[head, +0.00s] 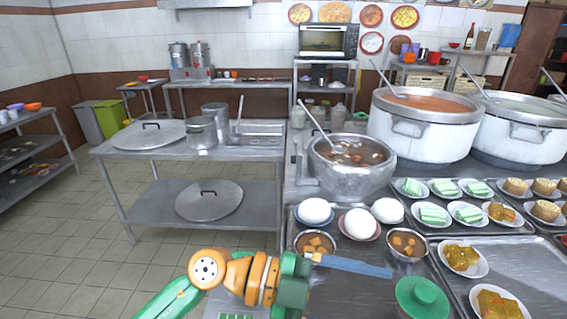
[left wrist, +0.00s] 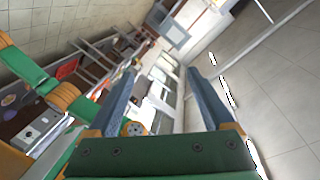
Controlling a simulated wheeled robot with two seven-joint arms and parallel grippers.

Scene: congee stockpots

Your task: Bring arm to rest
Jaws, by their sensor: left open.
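My left arm, green and orange, comes in at the bottom of the head view. Its left gripper (head: 386,271) points right, with its blue fingers seen nearly edge-on in front of the front bowls. In the left wrist view the left gripper (left wrist: 157,76) has its two blue fingers wide apart with nothing between them. That view is strongly tilted, with floor tiles at the right and furniture beyond the fingers. I cannot see my right gripper.
A steel pot of soup (head: 350,180) with a ladle stands behind my left gripper. Large stockpots (head: 425,145) are farther back. Buns (head: 360,224), small bowls (head: 407,244) and trays of plated food crowd the counter. A side table (head: 195,150) holds a lid and pots. Floor at left is clear.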

